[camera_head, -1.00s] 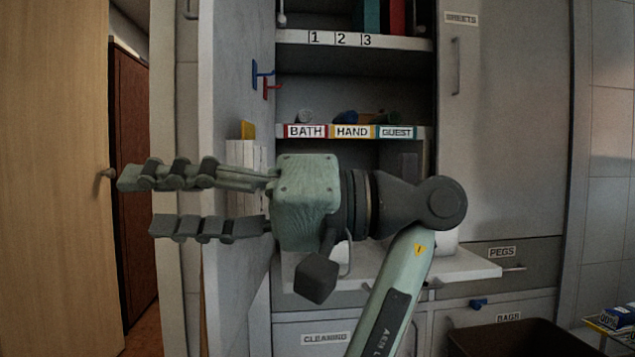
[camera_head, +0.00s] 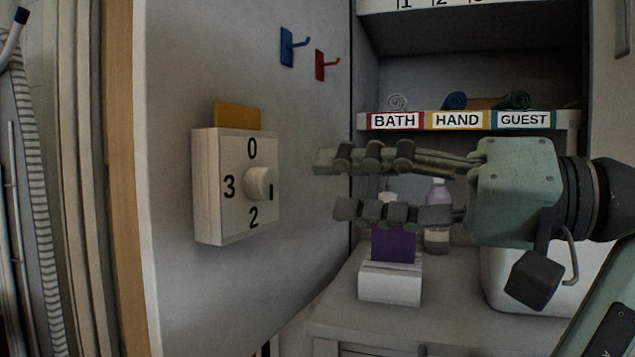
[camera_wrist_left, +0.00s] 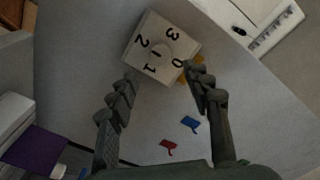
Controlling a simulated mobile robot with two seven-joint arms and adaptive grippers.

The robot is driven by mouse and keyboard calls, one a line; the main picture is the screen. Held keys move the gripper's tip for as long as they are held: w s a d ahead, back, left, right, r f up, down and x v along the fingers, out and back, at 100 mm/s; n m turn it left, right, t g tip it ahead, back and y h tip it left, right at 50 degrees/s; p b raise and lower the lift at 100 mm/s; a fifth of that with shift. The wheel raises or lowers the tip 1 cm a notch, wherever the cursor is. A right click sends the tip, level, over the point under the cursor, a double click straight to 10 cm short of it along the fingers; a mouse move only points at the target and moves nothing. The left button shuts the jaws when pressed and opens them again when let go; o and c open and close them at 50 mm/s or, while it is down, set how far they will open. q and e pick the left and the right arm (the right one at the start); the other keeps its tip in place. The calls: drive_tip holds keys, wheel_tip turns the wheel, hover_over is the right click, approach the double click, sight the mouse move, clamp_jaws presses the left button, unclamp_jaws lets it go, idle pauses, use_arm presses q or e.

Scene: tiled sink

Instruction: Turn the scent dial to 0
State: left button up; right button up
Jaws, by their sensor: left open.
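The scent dial is a white square box (camera_head: 206,190) on the grey panel at left in the head view. Its face has 0 at top, 3 at left and 2 at bottom. Its round white knob (camera_head: 257,184) sticks out, with a dark mark at its right side. The wrist view shows the dial (camera_wrist_left: 160,47) tilted beyond the fingertips, with 0, 1, 2 and 3 visible; I cannot tell surely where the knob points. My left gripper (camera_head: 330,186) is open and empty, right of the knob and apart from it. My right gripper is not in view.
A yellow piece (camera_head: 237,115) sits behind the dial's top. Blue (camera_head: 288,47) and red (camera_head: 321,65) hooks are on the panel above right. A white holder with a purple card (camera_head: 393,247) and bottles stand on the counter below my fingers.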

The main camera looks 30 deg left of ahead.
sight(271, 184)
use_arm(q)
drive_tip(key=a, duration=0.5)
drive_tip(key=s+a, duration=0.1)
drive_tip(key=a, duration=0.1)
drive_tip(key=shift+s+a, duration=0.1)
drive_tip(key=shift+a, duration=0.25)
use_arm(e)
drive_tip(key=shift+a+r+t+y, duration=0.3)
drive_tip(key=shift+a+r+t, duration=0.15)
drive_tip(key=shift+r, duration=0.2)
use_arm(q)
drive_tip(key=shift+c, duration=0.6)
